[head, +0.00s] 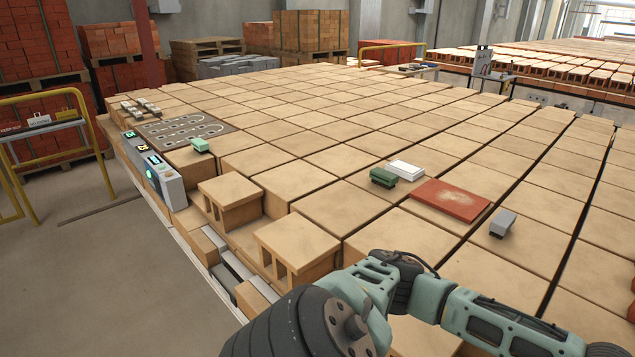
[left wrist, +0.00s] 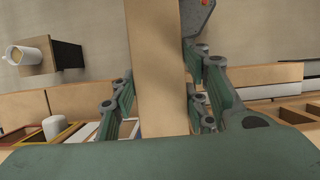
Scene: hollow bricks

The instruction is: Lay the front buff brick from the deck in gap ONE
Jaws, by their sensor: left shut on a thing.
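In the left wrist view, my left gripper (left wrist: 160,100) is shut on a long buff brick (left wrist: 157,50), with a finger on each side of it. The brick's far end runs out of the top of that view. In the head view, two buff bricks with hollow ends, a rear one (head: 230,194) and a front one (head: 297,244), stand at the near-left edge of the brick field. Recesses lie beside and between them. No gap label is readable, so I cannot tell which is gap ONE. The held brick and my right gripper are not visible in the head view.
The wide buff brick field (head: 300,130) carries a red slab (head: 450,199), a white block (head: 406,169), a green piece (head: 383,178) and a grey piece (head: 503,223). A grey display box (head: 160,178) stands at the left edge. One of my arms crosses the lower foreground.

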